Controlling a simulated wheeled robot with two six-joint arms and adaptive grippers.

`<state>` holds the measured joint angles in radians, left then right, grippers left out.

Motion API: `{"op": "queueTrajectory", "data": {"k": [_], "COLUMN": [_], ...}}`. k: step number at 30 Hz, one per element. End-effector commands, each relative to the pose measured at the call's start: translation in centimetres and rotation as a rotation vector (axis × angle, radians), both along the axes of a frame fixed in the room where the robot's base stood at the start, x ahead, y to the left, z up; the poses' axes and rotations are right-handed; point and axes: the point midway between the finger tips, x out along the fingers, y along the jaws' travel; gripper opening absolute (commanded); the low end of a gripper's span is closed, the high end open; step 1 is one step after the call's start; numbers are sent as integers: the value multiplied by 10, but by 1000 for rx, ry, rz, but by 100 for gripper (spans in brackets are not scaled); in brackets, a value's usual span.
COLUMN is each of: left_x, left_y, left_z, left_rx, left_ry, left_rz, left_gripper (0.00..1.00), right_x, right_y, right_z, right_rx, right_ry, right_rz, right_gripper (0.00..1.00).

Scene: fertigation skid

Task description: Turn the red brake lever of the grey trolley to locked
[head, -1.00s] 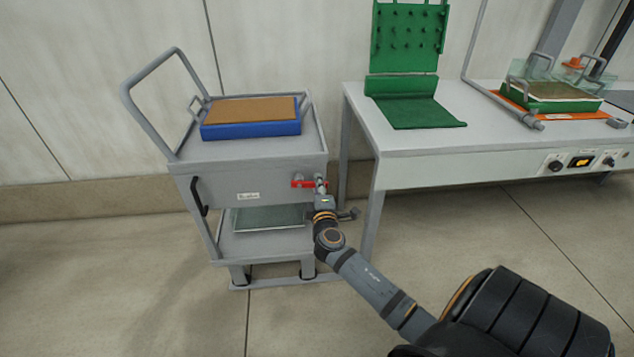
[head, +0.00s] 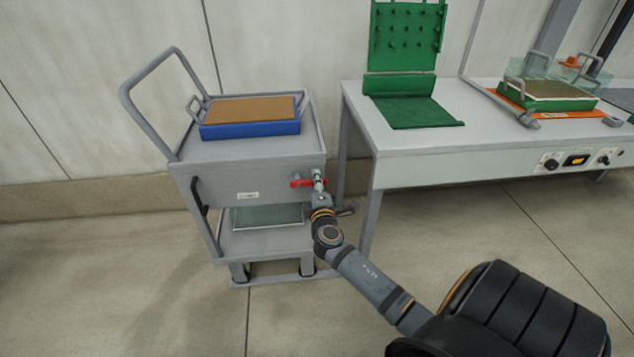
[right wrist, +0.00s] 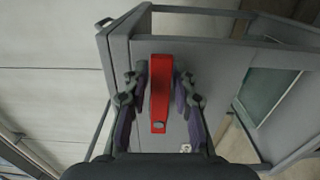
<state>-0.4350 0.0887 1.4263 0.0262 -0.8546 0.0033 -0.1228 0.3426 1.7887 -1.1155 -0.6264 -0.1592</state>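The red brake lever (head: 302,183) lies about level on the front of the grey trolley (head: 250,150), near its right end. In the right wrist view the red lever (right wrist: 161,90) stands between my two fingers, its bolt end nearer the palm. My right gripper (head: 319,182) is at the lever's right end in the head view. In the right wrist view the fingertips of my right gripper (right wrist: 162,80) flank the lever closely on both sides; whether they touch it is unclear. My left gripper is out of view.
A blue tray (head: 250,129) with a brown top sits on the trolley. A grey workbench (head: 450,138) stands close on the right, with a green pegboard stand (head: 408,40) and a green box (head: 548,103) on it. The floor in front is clear.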

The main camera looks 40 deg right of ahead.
Motion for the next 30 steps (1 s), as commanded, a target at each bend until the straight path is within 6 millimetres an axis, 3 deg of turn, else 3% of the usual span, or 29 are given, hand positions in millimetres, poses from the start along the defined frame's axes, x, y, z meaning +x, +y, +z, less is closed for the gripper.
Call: {"op": "queueTrajectory", "data": {"k": [2, 13, 24, 30], "left_x": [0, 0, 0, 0], "left_y": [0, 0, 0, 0], "left_z": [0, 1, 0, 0], "left_rx": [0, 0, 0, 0], "left_ry": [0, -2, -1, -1], "left_rz": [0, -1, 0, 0], "left_gripper": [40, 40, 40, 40], "right_x": [0, -6, -77, -99], "right_y": [0, 4, 47, 61], "right_z": [0, -1, -1, -1], "right_rx": [1, 4, 7, 4], "right_ry": [-1, 0, 0, 0], "right_rz": [0, 0, -1, -1], "right_gripper": [42, 42, 42, 42]}}
